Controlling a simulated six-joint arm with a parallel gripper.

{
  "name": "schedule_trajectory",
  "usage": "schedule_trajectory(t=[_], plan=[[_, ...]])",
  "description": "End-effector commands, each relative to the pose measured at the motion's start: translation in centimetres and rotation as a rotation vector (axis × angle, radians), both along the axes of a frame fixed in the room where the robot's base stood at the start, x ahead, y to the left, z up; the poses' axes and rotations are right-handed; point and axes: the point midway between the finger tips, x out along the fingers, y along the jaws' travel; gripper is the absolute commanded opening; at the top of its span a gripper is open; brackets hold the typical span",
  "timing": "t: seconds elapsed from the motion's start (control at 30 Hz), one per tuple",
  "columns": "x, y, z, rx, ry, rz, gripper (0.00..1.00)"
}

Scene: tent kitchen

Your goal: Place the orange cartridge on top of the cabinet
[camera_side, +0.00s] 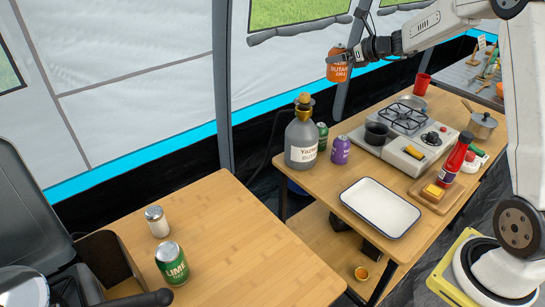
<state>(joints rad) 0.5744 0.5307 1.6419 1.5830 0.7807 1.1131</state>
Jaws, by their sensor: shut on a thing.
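The orange cartridge (338,70) with dark lettering is upright in the air at the top of the view, above and behind the stove table. My gripper (344,53) is shut on its upper part from the right. The fingertips are small and partly hidden against the cartridge. A wooden top (230,235) in the left foreground may be the cabinet's; its body below is hidden, so I cannot tell for sure.
A salt shaker (157,222) and a green can (171,263) stand on the left wooden top; its middle and right are clear. The wooden stove table (315,187) holds a tall grey bottle (301,140), purple can (341,150), white tray (380,207), gas stove (405,143) and red bottle (455,160).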

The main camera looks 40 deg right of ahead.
Motion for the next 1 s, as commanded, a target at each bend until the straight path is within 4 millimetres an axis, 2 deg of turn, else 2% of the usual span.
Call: schedule_trajectory(t=[0.03, 0.1, 0.27, 0.47, 0.67, 0.8, 0.9, 1.0], plan=[[0.1, 2.2, 0.2, 0.000, -0.001, 0.038, 0.12], [0.1, 4.9, 0.2, 0.001, -0.001, 0.087, 0.12], [-0.4, 11.0, 0.3, -0.002, 0.000, 0.199, 0.12], [-2.1, 18.5, 0.3, 0.000, 0.000, 0.340, 0.12], [-4.9, 25.7, 0.2, 0.000, -0.002, 0.486, 0.12], [-7.5, 30.4, 0.1, 0.001, -0.002, 0.589, 0.12], [-9.6, 33.5, 0.0, 0.004, -0.004, 0.660, 0.12], [-11.3, 35.6, -0.1, 0.005, -0.006, 0.715, 0.12]])
